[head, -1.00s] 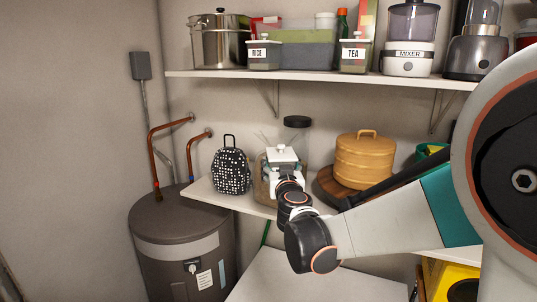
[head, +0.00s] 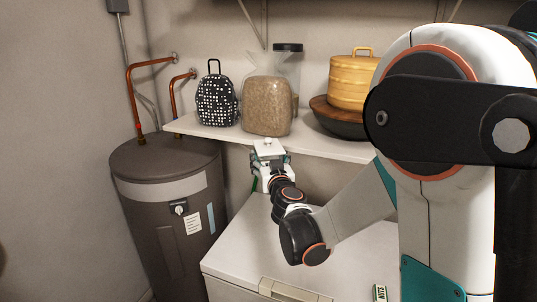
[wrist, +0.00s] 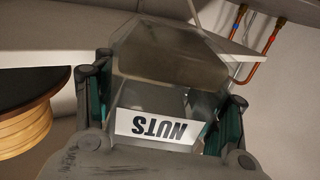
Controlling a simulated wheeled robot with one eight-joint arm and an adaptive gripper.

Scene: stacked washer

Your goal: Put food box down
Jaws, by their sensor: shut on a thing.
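The food box is a clear, pale-lidded container with a white NUTS label, which reads upside down in the wrist view (wrist: 158,127). My gripper (wrist: 160,120) is shut on it, with a finger on each side. In the head view my gripper (head: 268,158) is in front of the lower shelf and just below its front edge, above the white appliance (head: 245,240). There the box's white lid with a small knob (head: 267,148) shows, while my gripper hides most of its body.
The lower shelf (head: 345,147) holds a dotted backpack (head: 216,102), a bag of brown grain (head: 267,105), a dark-lidded jar (head: 288,47) and a yellow stacked basket (head: 350,82). A grey tank (head: 165,205) stands left. A small labelled item (head: 380,293) lies on the appliance.

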